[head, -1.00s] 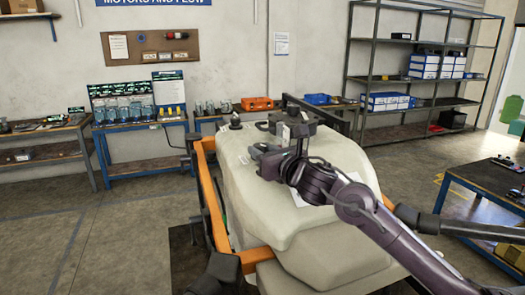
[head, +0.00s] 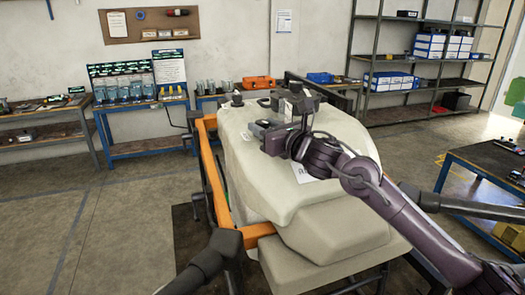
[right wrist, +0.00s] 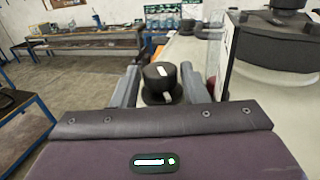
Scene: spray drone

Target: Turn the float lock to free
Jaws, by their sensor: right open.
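The spray drone's cream body (head: 250,180) stands in the middle of the head view in an orange frame. A black, brimmed knob with a white mark (right wrist: 161,76) shows upright in the right wrist view, framed between my two fingers with a gap on each side. It seems to be the black knob on the body's far left corner in the head view (head: 237,99). My right gripper (right wrist: 158,88) is open and empty, over the body and pointing toward that knob. I cannot tell whether its fingertips reach beside the knob. My left gripper is out of view.
A black round cap (right wrist: 284,20) on a pale tank stands close on the right in the wrist view. Dark drone arms (head: 470,207) stick out at the sides. Benches (head: 145,143) and a shelf rack (head: 415,85) line the back. The left floor is clear.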

